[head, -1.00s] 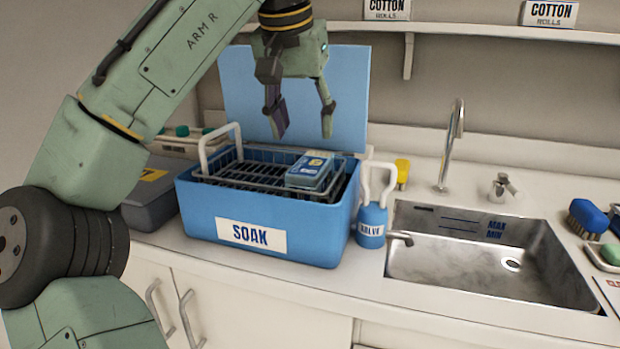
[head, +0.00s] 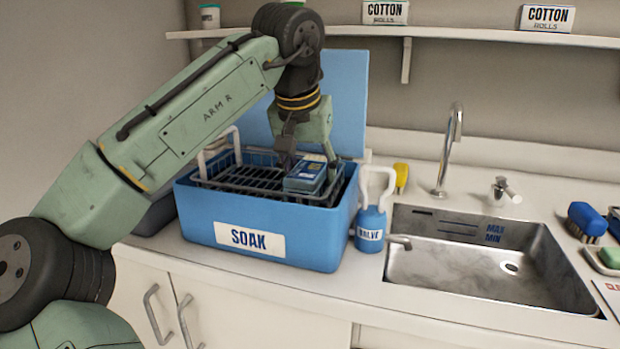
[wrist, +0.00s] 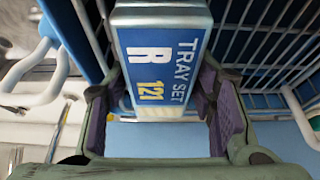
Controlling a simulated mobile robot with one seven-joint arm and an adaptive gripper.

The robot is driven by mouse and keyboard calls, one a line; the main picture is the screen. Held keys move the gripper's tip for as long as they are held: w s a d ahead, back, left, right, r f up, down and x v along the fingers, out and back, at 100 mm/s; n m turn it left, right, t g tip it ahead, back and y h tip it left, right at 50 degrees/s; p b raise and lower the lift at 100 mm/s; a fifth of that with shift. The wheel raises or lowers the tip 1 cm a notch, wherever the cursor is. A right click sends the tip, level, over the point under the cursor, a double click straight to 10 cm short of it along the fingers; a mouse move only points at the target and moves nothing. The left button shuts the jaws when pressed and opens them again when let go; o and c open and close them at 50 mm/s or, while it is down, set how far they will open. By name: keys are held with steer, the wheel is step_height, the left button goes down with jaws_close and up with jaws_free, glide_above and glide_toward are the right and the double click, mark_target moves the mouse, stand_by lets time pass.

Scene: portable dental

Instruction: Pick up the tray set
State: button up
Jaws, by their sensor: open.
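The tray set (head: 305,176) is a small blue box with a pale label, sitting on the dark wire rack (head: 245,180) inside the blue SOAK tub (head: 200,222). In the wrist view its label reads "TRAY SET R 121" (wrist: 160,62). My gripper (head: 309,160) is open and lowered over the box, pointing down. In the wrist view its purple-padded fingers (wrist: 165,115) stand on either side of the tray set's near end. Whether the pads touch the box cannot be told. The box's lower part is hidden.
The tub's blue lid (head: 345,90) stands up behind it. A blue valve bottle (head: 370,228) with a white handle is right of the tub, then a steel sink (head: 450,262) with a tall faucet (head: 450,150). A shelf (head: 440,36) with cotton rolls boxes runs above.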

steer(key=shift+f, duration=0.2)
stand_by(0.6)
steer(key=shift+c, duration=0.3)
steer(key=c, duration=1)
